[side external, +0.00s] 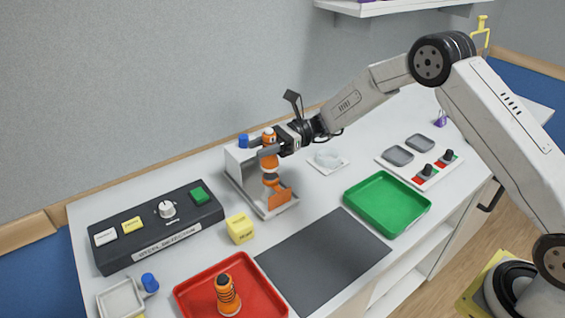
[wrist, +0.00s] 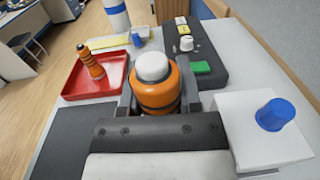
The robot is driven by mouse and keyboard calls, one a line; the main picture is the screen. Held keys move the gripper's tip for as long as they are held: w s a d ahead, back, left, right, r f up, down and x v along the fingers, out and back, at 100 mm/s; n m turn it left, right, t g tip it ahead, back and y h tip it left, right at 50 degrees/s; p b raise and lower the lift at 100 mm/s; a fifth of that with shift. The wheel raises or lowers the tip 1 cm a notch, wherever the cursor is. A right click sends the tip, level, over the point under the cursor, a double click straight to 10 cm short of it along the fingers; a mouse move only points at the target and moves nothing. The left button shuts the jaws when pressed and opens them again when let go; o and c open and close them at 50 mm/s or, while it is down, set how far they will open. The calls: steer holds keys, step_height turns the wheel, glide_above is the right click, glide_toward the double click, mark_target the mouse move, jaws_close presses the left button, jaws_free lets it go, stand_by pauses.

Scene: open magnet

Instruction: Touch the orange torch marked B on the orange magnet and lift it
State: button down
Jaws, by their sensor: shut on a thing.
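My gripper (side external: 271,149) is shut around an upright orange object with dark bands (side external: 268,161), seemingly a torch. In the wrist view this orange body (wrist: 158,92) has a pale grey rounded top and sits between the two fingers. Below the fingers the column continues, with a paler section and an orange plate (side external: 279,198), over a grey base (side external: 284,208). I cannot tell whether these parts are joined or only touching. No letter B is readable. Another orange torch-like object with dark bands (side external: 228,296) stands in the red tray (side external: 254,268); it also shows in the wrist view (wrist: 93,66).
A white block with a blue knob (side external: 243,141) stands close behind the held object. A black control box (side external: 155,228) is at left, with a yellow cube (side external: 240,228) nearby. The green tray (side external: 387,203) is at right. The dark mat (side external: 323,259) is clear.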

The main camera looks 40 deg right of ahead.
steer(key=shift+r, duration=0.2)
step_height(320, 180, up, 6)
stand_by(1.8)
